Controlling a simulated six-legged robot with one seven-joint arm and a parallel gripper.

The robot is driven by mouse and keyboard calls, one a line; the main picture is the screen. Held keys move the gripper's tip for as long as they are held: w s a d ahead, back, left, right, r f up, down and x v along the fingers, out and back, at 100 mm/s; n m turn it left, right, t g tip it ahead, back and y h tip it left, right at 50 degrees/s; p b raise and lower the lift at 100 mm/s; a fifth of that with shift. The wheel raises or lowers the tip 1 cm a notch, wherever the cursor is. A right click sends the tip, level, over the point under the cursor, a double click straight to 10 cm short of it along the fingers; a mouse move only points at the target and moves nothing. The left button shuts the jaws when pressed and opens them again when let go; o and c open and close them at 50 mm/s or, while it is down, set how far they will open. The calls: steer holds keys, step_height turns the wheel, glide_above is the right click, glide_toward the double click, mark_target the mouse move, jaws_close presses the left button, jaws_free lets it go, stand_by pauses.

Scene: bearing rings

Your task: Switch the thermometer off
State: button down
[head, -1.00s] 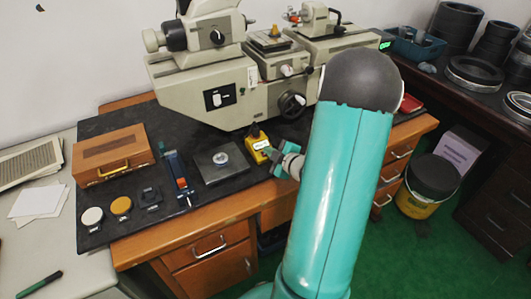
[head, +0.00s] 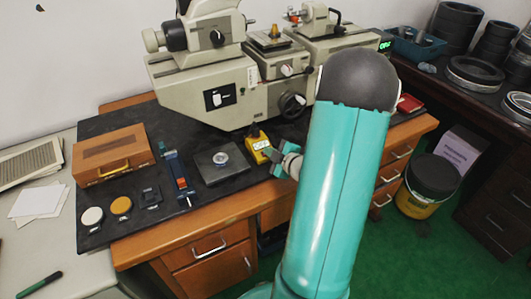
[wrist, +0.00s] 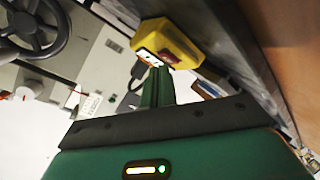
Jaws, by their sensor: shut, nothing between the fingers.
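The thermometer looks to be the yellow handheld device (head: 257,146) on the dark mat, in front of the grey machine. In the wrist view the yellow body (wrist: 180,45) is at the top centre, with a pale panel with dark marks on its face. I cannot read the panel. My gripper (head: 270,155) is just right of the device in the head view. In the wrist view my gripper (wrist: 156,72) is shut and empty, its fingertips at the edge of the pale panel. I cannot tell whether they touch it. The fingers hide part of the device's face.
A dark square plate (head: 221,163) with a round piece lies left of the device. The large grey measuring machine (head: 210,85) with a handwheel (head: 293,106) stands close behind. A wooden box (head: 112,155) is at the left. The desk's front edge is close.

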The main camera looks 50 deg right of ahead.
steer(key=shift+s+r, duration=0.15)
steer(key=shift+r, duration=0.15)
steer(key=r, duration=0.1)
steer(key=s+r, duration=0.1)
steer(key=r, duration=0.1)
steer(key=s+a+r, duration=0.1)
steer(key=r, duration=0.1)
steer(key=shift+s+r, duration=0.15)
steer(key=shift+s, duration=0.1)
steer(key=shift+d, duration=0.1)
stand_by(1.4)
